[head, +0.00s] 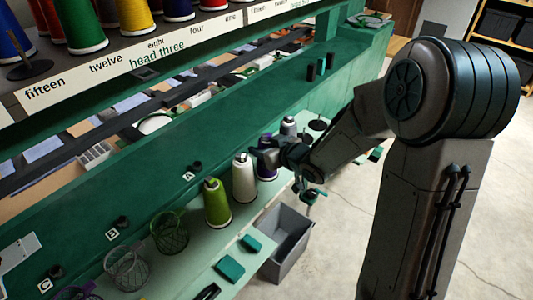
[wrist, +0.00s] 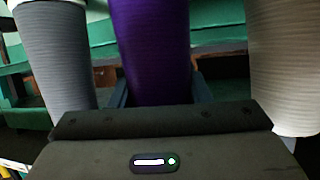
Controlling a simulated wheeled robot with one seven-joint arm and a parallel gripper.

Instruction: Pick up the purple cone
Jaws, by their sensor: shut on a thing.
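The purple cone (head: 266,168) stands in a row of thread cones on the pale green shelf, between a white cone (head: 244,178) and a grey cone (head: 289,127). My gripper (head: 271,151) reaches it from the right and hides part of it. In the wrist view the purple cone (wrist: 152,50) fills the middle, between my fingers, and my gripper (wrist: 160,95) is shut on it. The grey cone (wrist: 55,55) is close on the left there and the white cone (wrist: 285,65) close on the right. The purple cone's base is hidden in the wrist view.
A grey bin (head: 287,240) sits on the floor below. An upper shelf (head: 120,60) with labels and several cones runs across the top left. Open floor lies at right.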

